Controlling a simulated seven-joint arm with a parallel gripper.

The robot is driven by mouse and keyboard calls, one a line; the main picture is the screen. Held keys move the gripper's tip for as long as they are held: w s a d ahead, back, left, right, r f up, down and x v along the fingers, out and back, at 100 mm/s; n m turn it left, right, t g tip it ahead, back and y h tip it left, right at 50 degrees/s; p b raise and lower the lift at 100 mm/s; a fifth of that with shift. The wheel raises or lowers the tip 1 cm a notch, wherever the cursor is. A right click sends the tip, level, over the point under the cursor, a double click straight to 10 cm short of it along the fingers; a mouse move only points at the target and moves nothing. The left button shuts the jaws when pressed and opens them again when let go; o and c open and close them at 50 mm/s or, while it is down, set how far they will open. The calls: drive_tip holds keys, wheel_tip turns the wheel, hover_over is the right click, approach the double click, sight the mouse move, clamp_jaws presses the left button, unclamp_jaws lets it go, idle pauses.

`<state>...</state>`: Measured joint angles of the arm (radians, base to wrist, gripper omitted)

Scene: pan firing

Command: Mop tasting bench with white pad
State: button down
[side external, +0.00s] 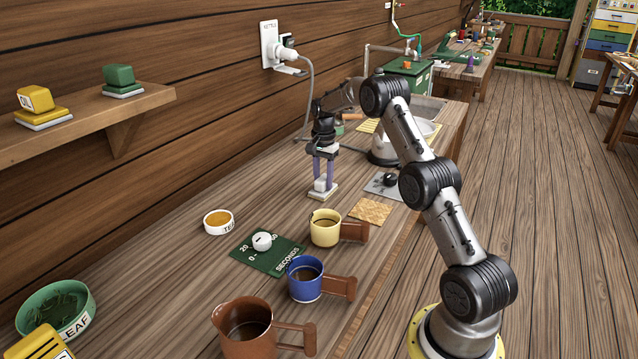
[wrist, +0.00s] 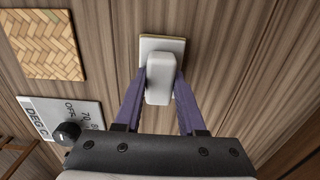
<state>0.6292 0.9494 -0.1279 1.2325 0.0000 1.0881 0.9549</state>
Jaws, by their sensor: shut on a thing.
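The white pad (side external: 322,190) is a small block with a white grip on a flat, pale base. In the side external view it is at the bench surface, near the middle of the tasting bench (side external: 190,275). My gripper (side external: 324,180) points down with its purple fingers shut on the pad's grip. The wrist view shows the fingers (wrist: 160,85) on both sides of the white grip, with the pad's base (wrist: 172,44) showing beyond it. Whether the base touches the wood is hard to tell.
A woven mat (side external: 371,210) and a dial plate (side external: 384,186) lie to the pad's right. A yellow cup (side external: 325,228), blue cup (side external: 305,279), brown pitcher (side external: 243,325), green timer mat (side external: 266,254) and tea bowl (side external: 218,222) stand nearer. Bare wood lies left of the pad.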

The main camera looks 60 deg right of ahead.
drive_tip(key=shift+d, duration=0.5)
drive_tip(key=shift+a, duration=3.55)
drive_tip(key=d, duration=0.7)
drive_tip(key=shift+d, duration=0.15)
drive_tip(key=shift+r, duration=4.05)
